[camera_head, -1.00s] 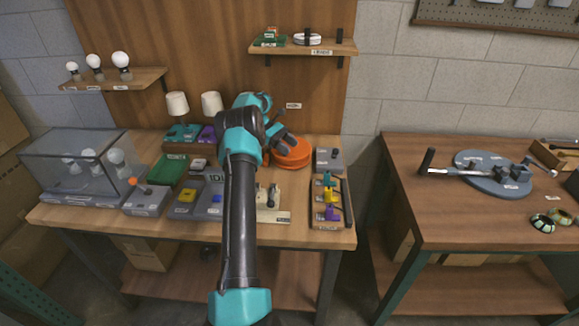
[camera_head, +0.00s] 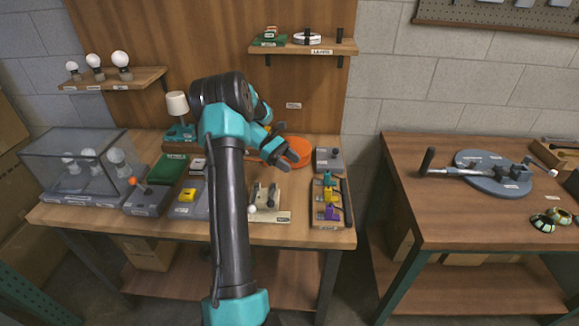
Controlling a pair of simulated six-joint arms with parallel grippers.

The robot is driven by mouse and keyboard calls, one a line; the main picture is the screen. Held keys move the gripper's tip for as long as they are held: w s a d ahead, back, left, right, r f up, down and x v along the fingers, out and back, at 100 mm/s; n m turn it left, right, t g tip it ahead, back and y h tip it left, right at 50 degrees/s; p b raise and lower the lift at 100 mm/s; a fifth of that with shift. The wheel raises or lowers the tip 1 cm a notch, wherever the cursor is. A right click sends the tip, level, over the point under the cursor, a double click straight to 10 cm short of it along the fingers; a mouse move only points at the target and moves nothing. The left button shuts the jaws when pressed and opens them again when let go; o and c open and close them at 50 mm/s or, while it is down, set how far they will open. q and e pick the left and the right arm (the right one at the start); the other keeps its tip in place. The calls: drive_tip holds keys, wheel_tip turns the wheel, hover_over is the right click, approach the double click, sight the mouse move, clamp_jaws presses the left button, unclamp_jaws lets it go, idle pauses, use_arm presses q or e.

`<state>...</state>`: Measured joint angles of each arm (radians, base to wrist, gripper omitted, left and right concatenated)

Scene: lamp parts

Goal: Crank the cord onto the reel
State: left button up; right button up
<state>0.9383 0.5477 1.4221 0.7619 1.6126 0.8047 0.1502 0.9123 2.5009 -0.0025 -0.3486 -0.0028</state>
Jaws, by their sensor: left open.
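An orange round reel (camera_head: 298,147) lies at the back of the wooden workbench (camera_head: 315,236), partly hidden by my left gripper. My left gripper (camera_head: 289,147) is open, with its dark fingers over the reel's near left part. I cannot tell whether the fingers touch it. No cord or crank on the reel can be made out. On the right bench, a metal rod with an upright black grip (camera_head: 428,161) reaches over a blue-grey round plate (camera_head: 494,187). My right gripper is not in view.
A grey box (camera_head: 328,158) and a tray with coloured parts (camera_head: 326,215) stand right of the reel. A board with upright pieces (camera_head: 270,213) stands in front. A clear case (camera_head: 66,180) stands at the left. A gap separates the benches.

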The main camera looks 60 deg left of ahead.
use_arm(q)
drive_tip(key=shift+s+d+r, duration=0.1)
drive_tip(key=shift+s+d, duration=0.25)
drive_tip(key=shift+d, duration=0.2)
drive_tip(key=shift+s+d, duration=0.3)
drive_tip(key=shift+d, duration=0.2)
drive_tip(key=shift+c, duration=0.2)
